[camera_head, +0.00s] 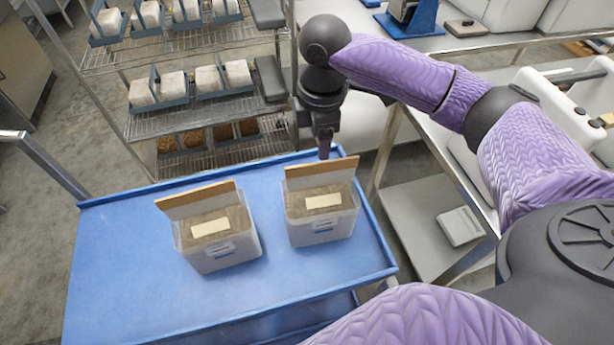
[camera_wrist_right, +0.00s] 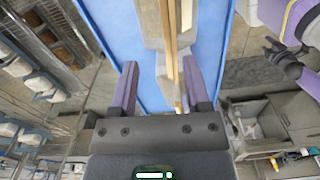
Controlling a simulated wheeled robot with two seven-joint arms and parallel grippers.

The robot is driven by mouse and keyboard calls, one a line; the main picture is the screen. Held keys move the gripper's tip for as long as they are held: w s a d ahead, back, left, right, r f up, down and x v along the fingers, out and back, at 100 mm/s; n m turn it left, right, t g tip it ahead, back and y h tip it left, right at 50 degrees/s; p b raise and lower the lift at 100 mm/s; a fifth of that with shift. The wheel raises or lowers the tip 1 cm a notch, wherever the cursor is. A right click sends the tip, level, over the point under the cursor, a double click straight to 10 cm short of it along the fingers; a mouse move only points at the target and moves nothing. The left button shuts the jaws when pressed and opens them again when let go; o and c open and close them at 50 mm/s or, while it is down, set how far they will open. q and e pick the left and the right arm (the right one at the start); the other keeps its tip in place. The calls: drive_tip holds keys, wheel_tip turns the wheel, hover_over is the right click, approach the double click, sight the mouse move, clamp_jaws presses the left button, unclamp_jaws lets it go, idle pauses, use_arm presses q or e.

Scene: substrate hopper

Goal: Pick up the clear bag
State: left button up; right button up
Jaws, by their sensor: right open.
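Two clear-walled containers stand on a blue cart top (camera_head: 130,260): a left one (camera_head: 225,250) and a right one (camera_head: 322,228). Each holds brown material with a pale label and has a tan panel upright at its back. I cannot tell whether either is the clear bag. My right gripper (camera_head: 324,150) points down just behind the right container's panel (camera_head: 320,172). In the right wrist view its fingers (camera_wrist_right: 160,82) are apart, with the panel edge (camera_wrist_right: 172,45) ahead between them. My left gripper (camera_wrist_right: 283,55) seems to show small at the right there; its jaws are unclear.
A wire rack (camera_head: 195,118) behind the cart holds several white bags (camera_head: 173,85) and some brown-filled ones (camera_head: 194,138). A metal table (camera_head: 425,120) stands right of the cart. The cart's left part is clear.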

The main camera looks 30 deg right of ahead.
sight(322, 166)
drive_tip(key=f, duration=0.1)
drive_tip(key=s+f, duration=0.1)
drive_tip(key=f, duration=0.1)
wheel_tip(322, 166, down, 5)
drive_tip(key=shift+s+a+f+b, duration=0.1)
drive_tip(key=shift+f+b, duration=0.05)
drive_tip(key=shift+b, duration=0.55)
use_arm(q)
drive_tip(key=shift+s+d+f, duration=0.2)
drive_tip(key=shift+s+f, duration=0.25)
drive_tip(key=shift+s, duration=0.05)
drive_tip(key=shift+s+d+f, duration=0.15)
drive_tip(key=shift+s+f, duration=0.25)
drive_tip(key=shift+s, duration=0.1)
use_arm(e)
drive_tip(key=shift+c, duration=1)
clamp_jaws()
use_arm(q)
drive_tip(key=shift+w, duration=0.15)
drive_tip(key=shift+a, duration=0.35)
drive_tip(key=shift+d, duration=0.45)
